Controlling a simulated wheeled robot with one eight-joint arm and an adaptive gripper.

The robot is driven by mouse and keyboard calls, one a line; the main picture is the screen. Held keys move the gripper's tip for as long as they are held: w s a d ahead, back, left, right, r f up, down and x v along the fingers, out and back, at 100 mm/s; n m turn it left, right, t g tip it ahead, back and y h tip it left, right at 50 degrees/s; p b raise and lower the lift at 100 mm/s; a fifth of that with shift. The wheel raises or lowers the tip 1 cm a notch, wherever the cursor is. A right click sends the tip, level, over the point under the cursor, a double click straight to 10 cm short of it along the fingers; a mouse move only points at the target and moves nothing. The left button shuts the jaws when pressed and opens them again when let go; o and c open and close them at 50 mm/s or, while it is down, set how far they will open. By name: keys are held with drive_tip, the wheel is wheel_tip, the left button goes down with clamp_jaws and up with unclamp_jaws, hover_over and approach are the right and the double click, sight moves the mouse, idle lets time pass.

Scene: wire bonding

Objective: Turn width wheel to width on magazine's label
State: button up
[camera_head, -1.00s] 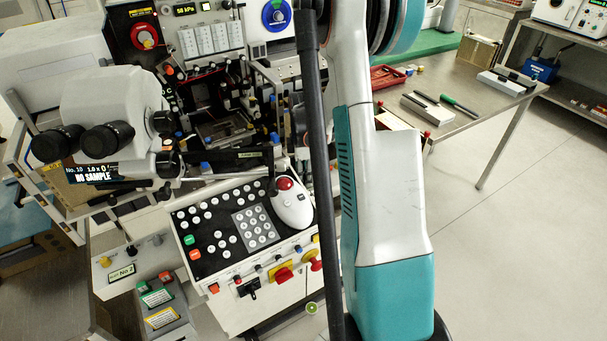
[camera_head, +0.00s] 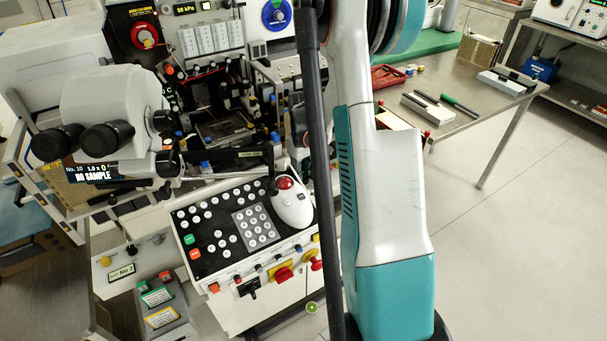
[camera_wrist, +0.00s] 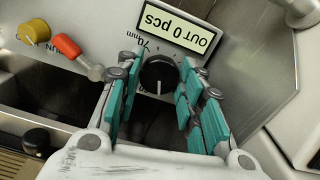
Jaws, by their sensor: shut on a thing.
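The width wheel is a black round knob (camera_wrist: 158,74) with a pale pointer line, on a light panel in the wrist view. Printed marks, one seemingly reading 70mm and upside down in this view, stand beside it. My gripper (camera_wrist: 157,82) has its teal-padded fingers on both sides of the knob and is shut on it. Part of the scale is hidden behind the fingers. In the head view my arm hides the gripper and the wheel. I cannot make out a magazine or its label in either view.
Beside the wheel are a display (camera_wrist: 174,24) reading "OUT 0 pcs", a red-orange lever (camera_wrist: 68,46) and a yellow knob (camera_wrist: 34,32). In the head view, a microscope (camera_head: 112,110) and a keypad panel (camera_head: 225,228) stand left of my arm. Open floor (camera_head: 520,230) lies right.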

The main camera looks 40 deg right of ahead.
sight(304, 178)
drive_tip(key=m, duration=0.6)
drive_tip(key=shift+a, duration=0.1)
idle(0.5)
drive_tip(key=o, duration=1.1)
drive_tip(key=shift+c, duration=0.2)
drive_tip(key=shift+r, duration=0.1)
wheel_tip(304, 178, up, 12)
drive_tip(key=shift+s, duration=0.1)
